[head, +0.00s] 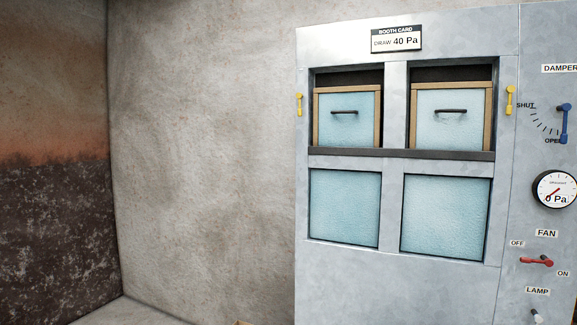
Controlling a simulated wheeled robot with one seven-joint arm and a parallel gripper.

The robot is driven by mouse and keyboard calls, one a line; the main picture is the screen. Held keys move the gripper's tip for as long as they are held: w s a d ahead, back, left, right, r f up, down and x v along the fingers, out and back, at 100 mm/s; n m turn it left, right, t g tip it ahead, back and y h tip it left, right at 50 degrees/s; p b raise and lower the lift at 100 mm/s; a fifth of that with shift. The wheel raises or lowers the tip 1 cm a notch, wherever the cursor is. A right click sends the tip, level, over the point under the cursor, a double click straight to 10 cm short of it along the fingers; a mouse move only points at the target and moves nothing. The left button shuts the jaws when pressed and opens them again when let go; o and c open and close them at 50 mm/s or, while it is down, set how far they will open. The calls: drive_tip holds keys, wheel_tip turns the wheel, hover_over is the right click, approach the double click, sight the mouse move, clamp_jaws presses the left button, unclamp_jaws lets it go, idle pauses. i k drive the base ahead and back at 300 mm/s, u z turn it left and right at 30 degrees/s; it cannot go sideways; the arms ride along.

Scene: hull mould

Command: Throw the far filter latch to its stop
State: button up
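Two yellow latches flank the upper filter openings of a grey metal cabinet in the head view. The left latch (299,104) looks smaller and farther off, at the cabinet's left edge. The right latch (510,100) is beside the right opening. Both stand roughly upright. The left filter (347,133) and right filter (450,131) are pale blue panels in wooden frames with dark handles. Each sits in its opening with a dark gap above it. My gripper is not in view.
A booth card (396,40) reads "DRAW 40 Pa". At right are a blue damper lever (564,123), a gauge (555,189) reading 0 Pa, a red fan switch (536,262) and a lamp switch (537,315). Two blue panels fill the lower openings. Bare wall stands left of the cabinet (400,262).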

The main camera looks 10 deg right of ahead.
sight(300, 104)
drive_tip(key=u, duration=0.05)
drive_tip(key=i, duration=1.25)
drive_tip(key=u, duration=0.75)
